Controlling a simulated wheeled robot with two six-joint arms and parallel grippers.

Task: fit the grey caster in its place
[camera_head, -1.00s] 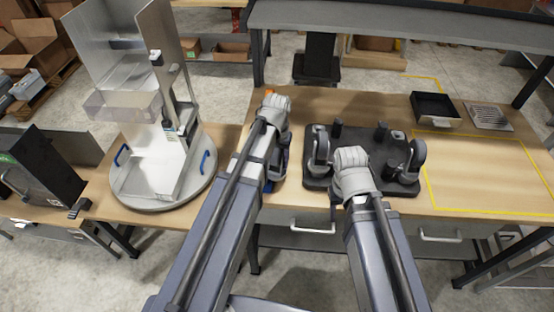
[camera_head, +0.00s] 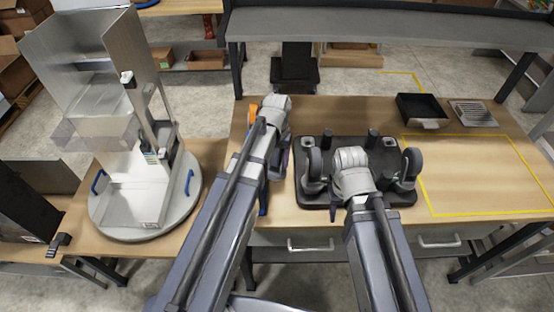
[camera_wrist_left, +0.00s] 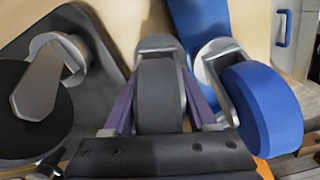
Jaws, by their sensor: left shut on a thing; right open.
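My left gripper (camera_wrist_left: 160,85) is shut on a grey caster (camera_wrist_left: 158,98), its two purple fingers on either side of the wheel. In the head view the left gripper (camera_head: 283,157) points down just left of the black base plate (camera_head: 310,199); its caster is mostly hidden there. Whether the caster touches the table cannot be told. The plate carries one caster (camera_head: 313,163) at its left and another (camera_head: 411,166) at its right, plus short black posts. My right gripper (camera_head: 352,178) is over the plate's front middle, open, its fingertips hidden behind the wrist.
A blue caster (camera_wrist_left: 262,103) stands close right of the held one in the wrist view. An orange part (camera_head: 252,113) lies behind my left arm. A round turntable (camera_head: 110,222) with a metal dispenser is at left. A black tray (camera_head: 420,107) and yellow-outlined clear area (camera_head: 480,175) are at right.

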